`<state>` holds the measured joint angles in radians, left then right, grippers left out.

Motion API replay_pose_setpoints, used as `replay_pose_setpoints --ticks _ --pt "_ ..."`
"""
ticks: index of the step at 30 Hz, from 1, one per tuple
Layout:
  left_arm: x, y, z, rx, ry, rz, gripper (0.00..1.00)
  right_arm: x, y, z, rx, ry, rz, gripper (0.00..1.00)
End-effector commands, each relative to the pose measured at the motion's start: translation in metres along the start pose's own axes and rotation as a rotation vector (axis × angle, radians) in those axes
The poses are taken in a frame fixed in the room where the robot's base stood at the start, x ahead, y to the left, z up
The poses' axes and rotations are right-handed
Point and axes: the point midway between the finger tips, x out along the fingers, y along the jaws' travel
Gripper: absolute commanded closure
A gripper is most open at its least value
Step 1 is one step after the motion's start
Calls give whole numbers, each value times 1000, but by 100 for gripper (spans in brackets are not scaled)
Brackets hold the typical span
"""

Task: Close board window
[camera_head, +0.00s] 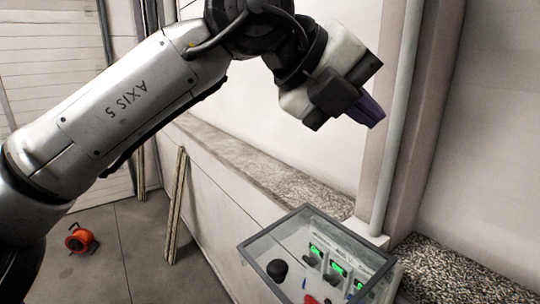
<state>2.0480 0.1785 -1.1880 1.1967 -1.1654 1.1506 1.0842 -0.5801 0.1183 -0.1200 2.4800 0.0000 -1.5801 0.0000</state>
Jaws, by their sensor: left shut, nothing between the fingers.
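The board (345,255) is a grey control box at the bottom right, with green-lit displays, switches, a black knob and part of a red button. A grey-framed clear window (272,226) shows around and over its face; I cannot tell exactly how far it stands open. The bottom of the board is cut off by the picture edge. My left gripper (368,111) is above the board, apart from it, near the grey pipe. Its purple fingers are shut and empty, pointing down to the right. My right gripper is not in view.
A grey vertical pipe (399,120) and a wall pillar rise behind the board. A rough stone ledge (285,180) runs along the wall. A wooden plank (175,205) leans on the wall.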

Motion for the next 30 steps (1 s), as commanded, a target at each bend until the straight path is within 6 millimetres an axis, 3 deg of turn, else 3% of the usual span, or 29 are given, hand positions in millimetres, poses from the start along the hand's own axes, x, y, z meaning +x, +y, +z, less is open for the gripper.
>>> replay_pose_setpoints --ticks 3,10,15,19,30 --pt "-9 44 -2 -156 37 262 100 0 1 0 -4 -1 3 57" --pt "-40 101 -23 -435 44 691 100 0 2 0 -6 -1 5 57" --pt "-59 118 -34 -609 11 872 100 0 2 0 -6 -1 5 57" --pt "-59 120 -35 -683 -22 882 100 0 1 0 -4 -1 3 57" --pt "-29 153 -46 -706 -30 883 100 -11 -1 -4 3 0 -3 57"
